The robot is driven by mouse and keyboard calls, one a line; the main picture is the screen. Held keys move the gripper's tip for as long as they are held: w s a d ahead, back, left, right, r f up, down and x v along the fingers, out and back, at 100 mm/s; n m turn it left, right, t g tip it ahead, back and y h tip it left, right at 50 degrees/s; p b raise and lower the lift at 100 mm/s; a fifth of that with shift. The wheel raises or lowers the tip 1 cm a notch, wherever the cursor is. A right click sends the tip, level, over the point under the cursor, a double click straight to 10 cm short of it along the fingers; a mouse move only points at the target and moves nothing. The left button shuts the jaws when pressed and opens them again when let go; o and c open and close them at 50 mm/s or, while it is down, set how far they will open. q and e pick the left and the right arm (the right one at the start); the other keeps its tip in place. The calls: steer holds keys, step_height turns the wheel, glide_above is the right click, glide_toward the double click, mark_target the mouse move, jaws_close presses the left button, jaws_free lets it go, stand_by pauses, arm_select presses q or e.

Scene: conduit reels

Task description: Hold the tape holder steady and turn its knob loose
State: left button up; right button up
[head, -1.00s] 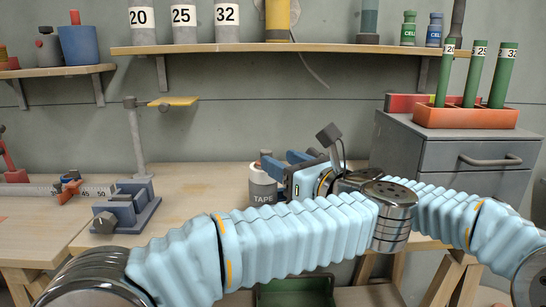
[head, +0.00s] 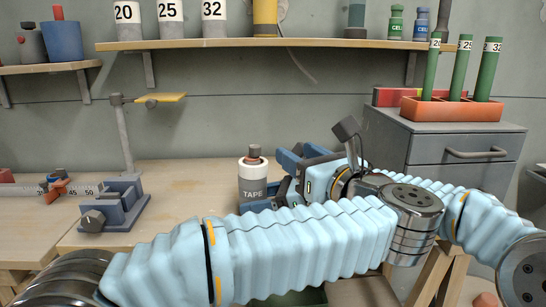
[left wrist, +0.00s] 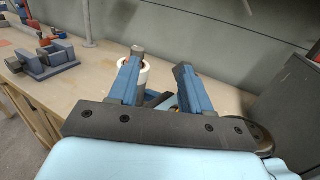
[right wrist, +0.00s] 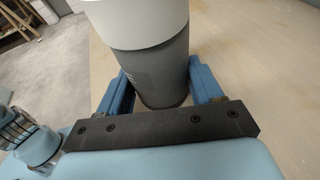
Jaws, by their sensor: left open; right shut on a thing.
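The tape holder (head: 253,185) is a grey cylinder marked TAPE with a white upper part, standing upright on the wooden bench. Its dark knob (head: 254,152) sits on top above a reddish ring. My right gripper (right wrist: 158,88) is shut on the holder's grey lower body, a finger on each side; in the head view it is mostly hidden behind my left arm. My left gripper (head: 288,158) is open and empty, just right of the holder near knob height. In the left wrist view the holder's white part (left wrist: 145,77) shows behind the left finger.
A blue-grey clamp block (head: 112,208) and a post with a yellow plate (head: 160,98) stand left on the bench. A grey drawer cabinet (head: 440,150) with an orange rack (head: 455,108) is at the right. The bench between clamp and holder is clear.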

arm_select(q)
steer(key=w+a+r+m+t+h, duration=0.15)
steer(key=w+r+m+h, duration=0.25)
steer(key=w+m+h, duration=0.55)
steer(key=m+g+h, duration=0.7)
steer(key=g+h, duration=0.1)
steer(key=h, duration=0.5)
glide_toward(255, 146)
steer(key=x, duration=1)
steer(key=shift+f, duration=0.25)
steer(key=c, duration=0.9)
steer(key=shift+n, duration=0.35)
